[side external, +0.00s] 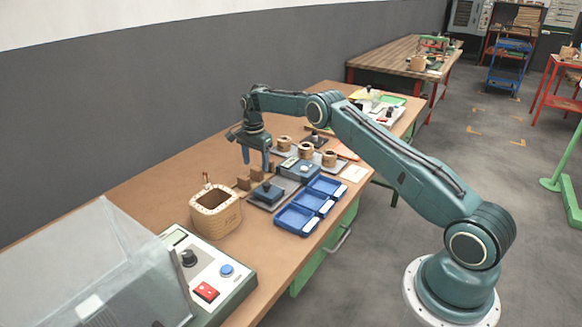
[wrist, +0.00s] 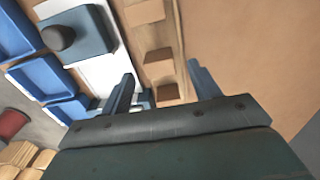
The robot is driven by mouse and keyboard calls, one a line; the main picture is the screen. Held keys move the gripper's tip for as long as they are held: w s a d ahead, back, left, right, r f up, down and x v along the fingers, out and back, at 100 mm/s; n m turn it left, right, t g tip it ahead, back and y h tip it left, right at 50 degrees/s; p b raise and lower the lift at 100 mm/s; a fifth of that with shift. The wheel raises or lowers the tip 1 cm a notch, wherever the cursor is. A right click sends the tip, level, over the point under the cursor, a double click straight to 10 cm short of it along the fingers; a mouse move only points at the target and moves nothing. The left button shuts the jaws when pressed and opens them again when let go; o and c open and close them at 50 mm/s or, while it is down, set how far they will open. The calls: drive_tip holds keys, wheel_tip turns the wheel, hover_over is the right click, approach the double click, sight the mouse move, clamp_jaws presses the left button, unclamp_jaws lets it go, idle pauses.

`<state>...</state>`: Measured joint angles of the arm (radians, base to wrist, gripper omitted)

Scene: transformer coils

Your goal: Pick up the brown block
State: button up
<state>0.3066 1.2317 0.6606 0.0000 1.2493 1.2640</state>
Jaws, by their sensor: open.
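Small brown blocks stand in a row on a wooden strip in the wrist view: one at the top (wrist: 143,12), one in the middle (wrist: 158,62) and one lowest (wrist: 167,92). In the side external view, brown blocks (side external: 244,184) show on the table just below my gripper (side external: 256,163). My gripper is open and points down, with nothing between its fingers. In the wrist view its two blue fingers (wrist: 160,78) appear on either side of the row, near the middle and lowest blocks. I cannot tell the exact height of the fingertips above them.
Blue trays (side external: 297,219) and a blue device with a dark knob (side external: 266,193) lie close to the blocks. A wooden coil box (side external: 215,211) stands to the left, and several small coils (side external: 306,150) stand behind. The table's wall side is clear.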

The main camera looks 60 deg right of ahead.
drive_tip(key=shift+f, duration=0.95)
drive_tip(key=shift+c, duration=0.4)
drive_tip(key=c, duration=1)
